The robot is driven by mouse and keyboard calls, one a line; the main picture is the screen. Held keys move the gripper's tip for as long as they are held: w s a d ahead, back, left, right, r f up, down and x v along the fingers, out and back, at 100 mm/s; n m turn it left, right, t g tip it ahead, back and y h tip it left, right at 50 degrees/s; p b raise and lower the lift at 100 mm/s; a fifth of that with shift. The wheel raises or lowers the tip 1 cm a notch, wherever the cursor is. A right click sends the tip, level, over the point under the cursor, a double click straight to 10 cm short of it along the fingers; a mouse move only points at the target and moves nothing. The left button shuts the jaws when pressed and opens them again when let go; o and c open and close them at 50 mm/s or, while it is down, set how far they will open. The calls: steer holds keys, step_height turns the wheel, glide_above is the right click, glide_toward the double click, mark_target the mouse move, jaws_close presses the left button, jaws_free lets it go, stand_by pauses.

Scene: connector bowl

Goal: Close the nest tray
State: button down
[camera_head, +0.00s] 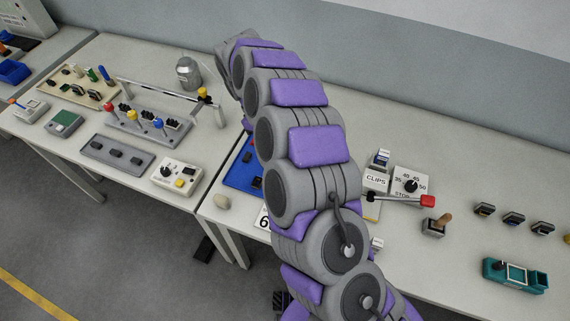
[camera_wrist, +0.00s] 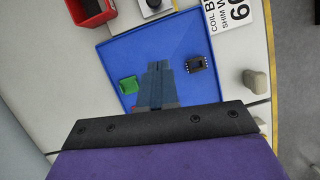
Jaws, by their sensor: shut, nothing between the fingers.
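No part in view is plainly marked as the nest tray, and I cannot tell whether the blue tray is it. The blue tray (camera_wrist: 130,47) lies flat on the table in the wrist view, with a green piece (camera_wrist: 128,85) and a dark connector-like piece (camera_wrist: 197,64) in it. My gripper (camera_wrist: 158,66) is shut and empty over the tray, between those two pieces; I cannot tell whether it touches. In the head view my arm hides most of the blue tray (camera_head: 238,172) and my gripper.
A red bin (camera_wrist: 91,12) stands by the tray's far edge, and a beige knob (camera_wrist: 256,81) is at its right. In the head view, a red-tipped lever (camera_head: 427,201) and a teal holder (camera_head: 515,275) are to the right. A gap separates the tables.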

steer(key=x, duration=0.3)
steer(key=b+x, duration=0.1)
steer(key=x, duration=0.2)
steer(key=b+x, duration=0.1)
steer(key=x, duration=0.2)
steer(key=shift+a+f, duration=0.25)
steer(key=d, duration=0.1)
steer(key=s+d, duration=0.1)
steer(key=d, duration=0.1)
steer(key=shift+s+d+f+b, duration=0.25)
steer(key=shift+s+d+b, duration=0.05)
steer(key=shift+b, duration=0.1)
steer(key=shift+s+d, duration=0.2)
steer(key=shift+d, duration=0.35)
steer(key=shift+a+f, duration=0.1)
steer(key=shift+a, duration=0.3)
steer(key=shift+s+d, duration=0.15)
steer(key=shift+d, duration=0.4)
steer(key=s+d+p, duration=0.1)
steer(key=d, duration=0.3)
steer(key=s+d+p, duration=0.1)
steer(key=s+d, duration=0.1)
steer(key=d, duration=0.3)
steer(key=s+d+p, duration=0.1)
steer(key=s+d, duration=0.1)
steer(key=d, duration=0.2)
steer(key=shift+d, duration=0.15)
